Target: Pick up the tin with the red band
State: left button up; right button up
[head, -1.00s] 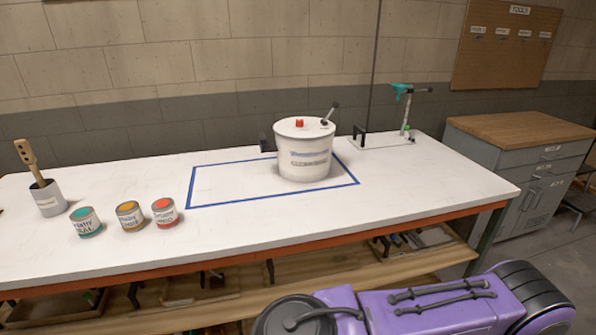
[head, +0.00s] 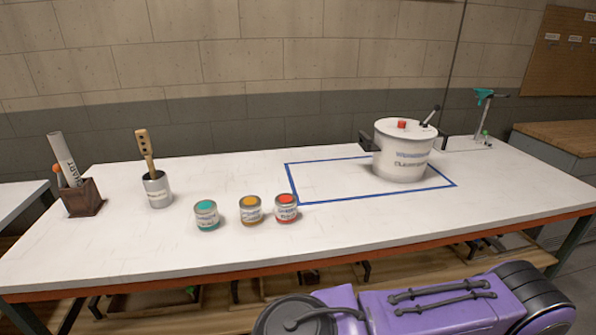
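The tin with the red band (head: 286,212) stands upright on the white table (head: 110,240), at the right end of a row of three small tins. Its lid top is red-orange. A tin with an orange top (head: 251,214) stands close on its left, and a tin with a teal top (head: 207,220) stands further left. Neither of my grippers shows in the head view. Only a purple part of my own body shows at the bottom right.
A large white bucket (head: 402,158) stands inside a blue taped rectangle (head: 335,200) to the right. A cup with a wooden paddle (head: 158,192) and a brown box with a rolled chart (head: 82,202) stand to the left. The table front before the tins is clear.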

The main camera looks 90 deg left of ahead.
aim_at(285, 204)
jog(key=u, duration=2)
